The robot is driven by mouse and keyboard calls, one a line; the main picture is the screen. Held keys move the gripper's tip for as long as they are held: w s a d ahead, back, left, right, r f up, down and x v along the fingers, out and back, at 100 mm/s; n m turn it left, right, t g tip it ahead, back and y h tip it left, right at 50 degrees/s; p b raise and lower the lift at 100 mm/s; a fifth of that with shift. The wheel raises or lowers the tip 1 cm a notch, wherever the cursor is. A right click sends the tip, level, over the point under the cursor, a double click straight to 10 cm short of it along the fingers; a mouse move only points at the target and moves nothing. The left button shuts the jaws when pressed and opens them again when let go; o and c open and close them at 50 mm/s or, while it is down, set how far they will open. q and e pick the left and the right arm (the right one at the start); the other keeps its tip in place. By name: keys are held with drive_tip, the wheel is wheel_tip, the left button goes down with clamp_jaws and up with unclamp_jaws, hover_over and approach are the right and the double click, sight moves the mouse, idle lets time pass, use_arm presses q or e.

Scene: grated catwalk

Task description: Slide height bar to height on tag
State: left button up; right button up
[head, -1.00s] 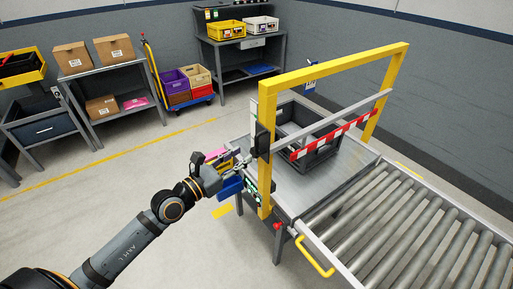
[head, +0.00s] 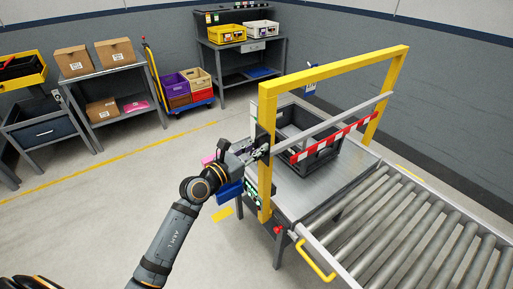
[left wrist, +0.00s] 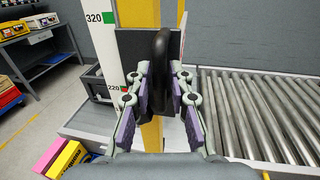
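The yellow gate frame (head: 335,67) stands over the table at the end of the roller conveyor. A grey height bar (head: 335,122) with a red-and-white striped strip (head: 325,138) crosses it above a dark tote (head: 310,155). The bar's black handle (left wrist: 160,70) is on the near post. A white scale (left wrist: 102,50) beside the post shows 320 with a green mark and 220 lower down. My left gripper (left wrist: 160,98) is at the handle, one finger on each side, apparently open. Its contact with the handle is unclear. I cannot make out a readable height tag. My right gripper is not in view.
The roller conveyor (head: 400,225) with a yellow handle (head: 315,262) lies right of the gate. Blue and pink bins (head: 229,191) hang beside the near post, close to my left arm. Shelves with boxes (head: 115,50) stand at the back. The floor at left is clear.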

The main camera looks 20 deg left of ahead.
use_arm(q)
clamp_jaws()
drive_tip(key=shift+w+f, duration=0.1)
wheel_tip(320, 180, down, 5)
drive_tip(key=b, duration=0.4)
drive_tip(key=shift+d+f, duration=0.1)
drive_tip(key=shift+o, duration=2.2)
unclamp_jaws()
drive_tip(key=shift+s+r, duration=0.2)
drive_tip(key=shift+w, duration=0.1)
